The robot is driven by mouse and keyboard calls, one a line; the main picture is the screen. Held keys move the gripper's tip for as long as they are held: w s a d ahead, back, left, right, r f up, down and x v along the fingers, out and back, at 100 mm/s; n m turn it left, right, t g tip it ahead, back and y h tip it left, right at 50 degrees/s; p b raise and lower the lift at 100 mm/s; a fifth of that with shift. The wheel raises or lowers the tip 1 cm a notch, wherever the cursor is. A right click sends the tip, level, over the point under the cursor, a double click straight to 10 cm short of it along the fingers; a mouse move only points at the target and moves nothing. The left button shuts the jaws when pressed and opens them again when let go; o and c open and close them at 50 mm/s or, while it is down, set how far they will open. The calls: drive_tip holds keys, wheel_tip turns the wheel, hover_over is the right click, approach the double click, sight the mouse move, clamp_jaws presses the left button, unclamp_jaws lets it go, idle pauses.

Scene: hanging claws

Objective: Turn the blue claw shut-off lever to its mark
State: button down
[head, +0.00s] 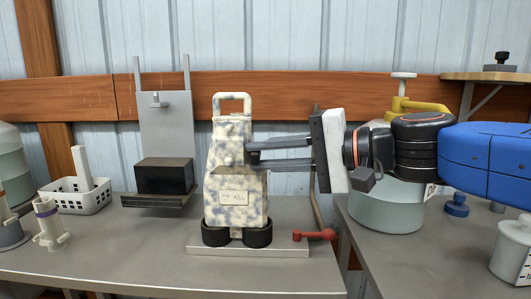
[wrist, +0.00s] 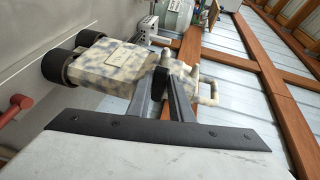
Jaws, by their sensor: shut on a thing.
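A mottled blue-grey and cream unit (head: 235,180), which may be the blue claw, stands upright on a grey plate, with a loop handle on top and dark round cups at its foot. It lies across the upper left of the wrist view (wrist: 115,62). My gripper (head: 252,152) reaches in from the right and is shut on a part at the unit's upper side. In the wrist view my gripper's fingertips (wrist: 163,82) meet the unit near its short cream pegs. The fingers hide what they hold. I cannot make out the shut-off lever or its mark.
A red handle (head: 315,235) sits at the plate's right end. A dark block (head: 164,176) on a hanging-plate stand and a white basket (head: 78,195) are to the left. A pale green vessel (head: 388,207) stands on the right bench. The front of the left bench is clear.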

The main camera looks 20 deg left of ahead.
idle(0.5)
drive_tip(key=c, duration=1.7)
unclamp_jaws()
drive_tip(key=shift+o, duration=0.2)
drive_tip(key=v, duration=1.7)
drive_tip(key=shift+d, duration=0.2)
drive_tip(key=shift+s, duration=0.1)
